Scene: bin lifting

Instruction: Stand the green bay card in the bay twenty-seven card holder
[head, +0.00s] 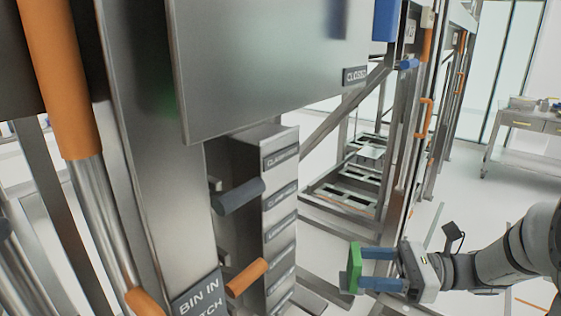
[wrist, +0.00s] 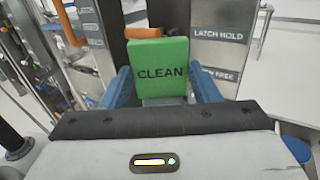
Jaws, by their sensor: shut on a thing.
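The green bay card (head: 354,266) is held at the tips of my gripper (head: 366,268) in the lower right of the head view. In the wrist view the card (wrist: 158,66) faces the camera and reads "CLEAN". My gripper's blue fingers (wrist: 160,88) stand at its two side edges, shut on it. A grey piece shows just behind or beside the card in the head view; I cannot tell whether it is the card holder. No label reading bay twenty-seven can be made out.
A metal frame with a "BIN IN" plate (head: 197,299) and an orange handle (head: 247,276) stands left of the gripper. A stack of labelled grey plates (head: 281,195) is beside it. In the wrist view a "LATCH HOLD" sign (wrist: 219,35) is behind the card. Open floor lies right.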

